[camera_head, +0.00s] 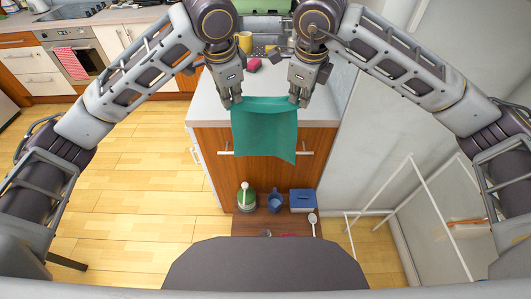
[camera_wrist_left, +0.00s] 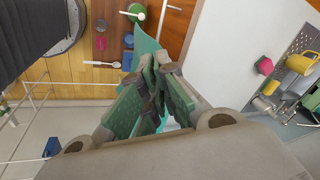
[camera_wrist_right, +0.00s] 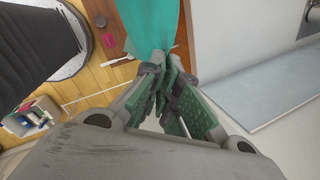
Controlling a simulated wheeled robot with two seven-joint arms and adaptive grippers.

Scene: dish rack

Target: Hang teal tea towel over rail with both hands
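The teal tea towel (camera_head: 264,128) hangs spread between my two grippers in front of the wooden counter end, its upper edge near the worktop's front edge. The white rail (camera_head: 226,153) runs across that wooden face; the towel covers its middle, and only its ends show. My left gripper (camera_head: 231,103) is shut on the towel's upper left corner, which also shows in the left wrist view (camera_wrist_left: 146,46). My right gripper (camera_head: 298,101) is shut on the upper right corner; the towel hangs from it in the right wrist view (camera_wrist_right: 152,25). Whether the towel touches the rail is hidden.
Below, a green bottle (camera_head: 246,197), a blue jug (camera_head: 274,201) and a blue box (camera_head: 302,200) stand on a brown surface. A white frame (camera_head: 392,190) stands at the right.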

